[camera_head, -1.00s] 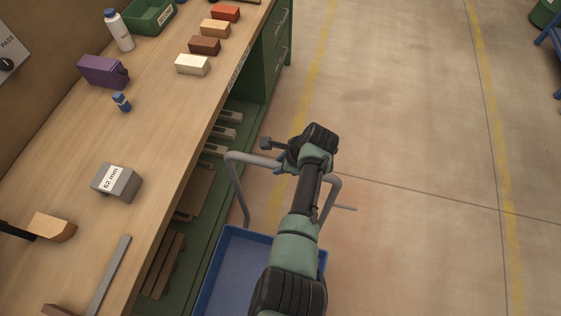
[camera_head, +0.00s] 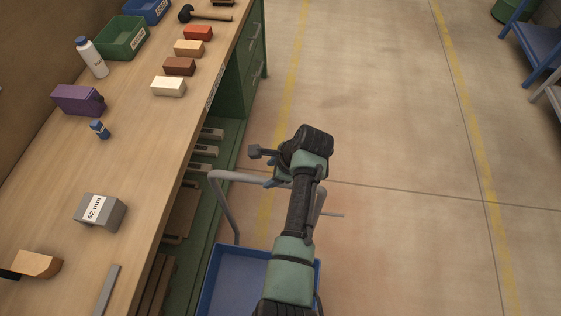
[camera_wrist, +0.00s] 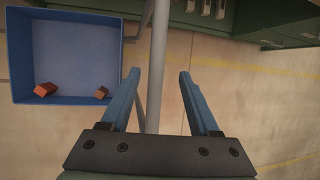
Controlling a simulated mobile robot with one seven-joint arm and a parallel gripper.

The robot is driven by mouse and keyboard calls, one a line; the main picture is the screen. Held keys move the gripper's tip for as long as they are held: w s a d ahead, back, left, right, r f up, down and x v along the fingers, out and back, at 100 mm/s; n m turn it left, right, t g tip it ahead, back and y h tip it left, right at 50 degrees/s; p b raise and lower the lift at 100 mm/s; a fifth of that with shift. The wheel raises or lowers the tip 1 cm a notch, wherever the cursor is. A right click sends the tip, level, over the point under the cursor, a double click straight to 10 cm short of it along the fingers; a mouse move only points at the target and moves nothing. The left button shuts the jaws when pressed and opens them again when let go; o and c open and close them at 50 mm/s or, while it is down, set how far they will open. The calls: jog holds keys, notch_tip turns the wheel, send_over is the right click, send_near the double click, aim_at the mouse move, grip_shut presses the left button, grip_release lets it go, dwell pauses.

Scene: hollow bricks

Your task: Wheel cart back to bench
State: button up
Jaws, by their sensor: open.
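The cart has a blue tray (camera_head: 238,283) and a grey tube handle (camera_head: 222,178). It stands on the floor close along the right side of the workbench (camera_head: 140,150). My gripper (camera_head: 271,179) is at the handle's top bar in the head view, partly hidden by my wrist. In the wrist view, my gripper (camera_wrist: 161,76) is open, with the grey handle bar (camera_wrist: 157,70) running between its two blue fingers, nearer the left one. The tray (camera_wrist: 65,101) shows there at upper left, holding a red-orange block (camera_wrist: 45,90) and a small brown block (camera_wrist: 101,93).
The bench top carries a grey "62 mm" block (camera_head: 100,212), a purple block (camera_head: 77,99), a white bottle (camera_head: 92,58), a green bin (camera_head: 122,38) and several bricks. A green drawer unit (camera_head: 252,60) is under its far end. The floor to the right is open.

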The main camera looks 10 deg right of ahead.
jog(key=v, duration=0.7)
jog(key=shift+r, duration=0.15)
jog(key=shift+d, duration=0.1)
